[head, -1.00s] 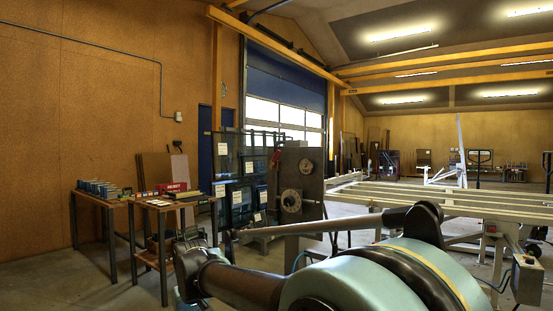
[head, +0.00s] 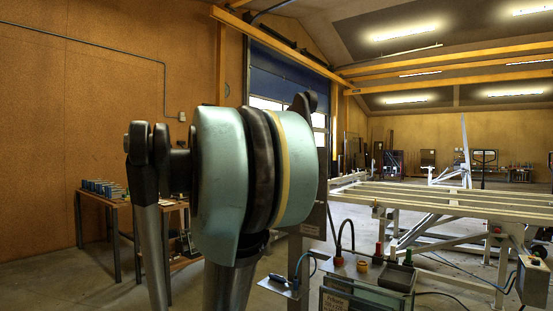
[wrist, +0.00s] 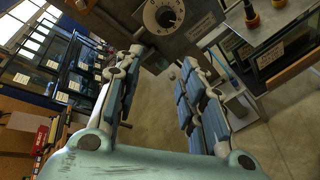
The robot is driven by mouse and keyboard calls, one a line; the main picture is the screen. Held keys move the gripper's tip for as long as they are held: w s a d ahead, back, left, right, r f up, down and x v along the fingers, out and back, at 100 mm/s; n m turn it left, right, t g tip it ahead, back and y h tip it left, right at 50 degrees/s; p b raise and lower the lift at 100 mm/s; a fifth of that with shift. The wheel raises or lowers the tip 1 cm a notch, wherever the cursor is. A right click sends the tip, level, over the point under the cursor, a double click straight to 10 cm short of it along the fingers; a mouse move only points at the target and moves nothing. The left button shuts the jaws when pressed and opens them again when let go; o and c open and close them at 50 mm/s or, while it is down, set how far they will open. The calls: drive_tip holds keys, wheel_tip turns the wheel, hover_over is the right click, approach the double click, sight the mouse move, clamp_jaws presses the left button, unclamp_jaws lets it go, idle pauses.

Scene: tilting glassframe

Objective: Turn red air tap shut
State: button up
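The red air tap cannot be made out in either view now; in the head view my raised arm covers most of the grey control cabinet (head: 316,222). In the wrist view the cabinet's grey face (wrist: 205,12) is at the top, with a round black-and-white dial (wrist: 164,15). My gripper (wrist: 163,60) is open and empty, its two fingers apart and pointing toward the cabinet below the dial. The gripper's fingers are not clearly visible in the head view.
A long pale frame table (head: 450,196) fills the right. Tables with small boxes (head: 103,190) stand left. Glass racks (wrist: 75,70) are left in the wrist view.

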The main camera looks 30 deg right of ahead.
drive_tip(key=w+d+r+n+t+h, duration=0.1)
drive_tip(key=w+d+r+n+h, duration=0.15)
drive_tip(key=r, duration=0.35)
drive_tip(key=w+d+r+n+t+h, duration=0.1)
drive_tip(key=w+r+n, duration=0.25)
drive_tip(key=r, duration=0.35)
drive_tip(key=x, duration=1.7)
drive_tip(key=shift+d+m, duration=0.3)
drive_tip(key=shift+d, duration=0.15)
clamp_jaws()
